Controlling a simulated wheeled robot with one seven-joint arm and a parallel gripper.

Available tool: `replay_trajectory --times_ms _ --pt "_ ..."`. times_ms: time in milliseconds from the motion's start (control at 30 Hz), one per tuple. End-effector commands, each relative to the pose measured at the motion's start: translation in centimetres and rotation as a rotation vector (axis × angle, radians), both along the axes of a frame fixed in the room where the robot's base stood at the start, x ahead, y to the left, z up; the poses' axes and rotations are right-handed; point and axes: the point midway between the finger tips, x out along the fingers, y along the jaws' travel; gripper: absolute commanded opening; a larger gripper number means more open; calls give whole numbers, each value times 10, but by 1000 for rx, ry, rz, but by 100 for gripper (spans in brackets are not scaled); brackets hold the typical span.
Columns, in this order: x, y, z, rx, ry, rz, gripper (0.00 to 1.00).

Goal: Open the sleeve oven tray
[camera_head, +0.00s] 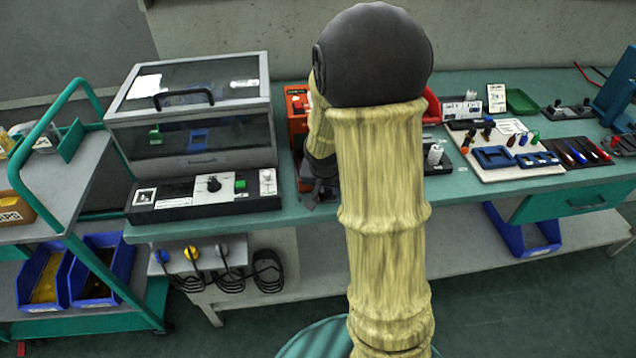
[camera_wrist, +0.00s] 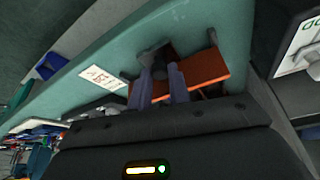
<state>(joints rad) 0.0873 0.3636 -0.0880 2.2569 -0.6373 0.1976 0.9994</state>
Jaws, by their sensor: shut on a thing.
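The sleeve oven, an orange-red box (camera_head: 296,98), stands on the bench just left of my arm, which hides most of it. My gripper (camera_head: 316,192) is low in front of it, near the bench's front edge, partly hidden by my own arm. In the wrist view an orange-red part of the oven (camera_wrist: 207,68) lies just beyond the fingers. There my gripper (camera_wrist: 161,78) is shut on a small dark piece at its front, which looks like the tray's handle. How far out the tray is cannot be told.
A clear-lidded chamber (camera_head: 190,115) with a control panel (camera_head: 205,195) stands left. A tool board (camera_head: 500,160) lies right on the bench (camera_head: 330,212). A green trolley (camera_head: 60,200) stands at the far left. Cables (camera_head: 215,265) hang under the bench edge.

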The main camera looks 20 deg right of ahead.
Motion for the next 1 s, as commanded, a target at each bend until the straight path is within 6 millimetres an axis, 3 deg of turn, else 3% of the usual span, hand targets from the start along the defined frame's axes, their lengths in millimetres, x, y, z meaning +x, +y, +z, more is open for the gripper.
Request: replay_trajectory --times_ms 200,533,567,600,1000 --pt "-11 -5 0 3 -4 -16 0" --pt "-11 -5 1 3 -4 -16 0" --pt "-11 -5 1 3 -4 -16 23" --pt "-11 -5 1 3 -4 -16 28" --pt "-13 -3 10 2 -7 -15 28"
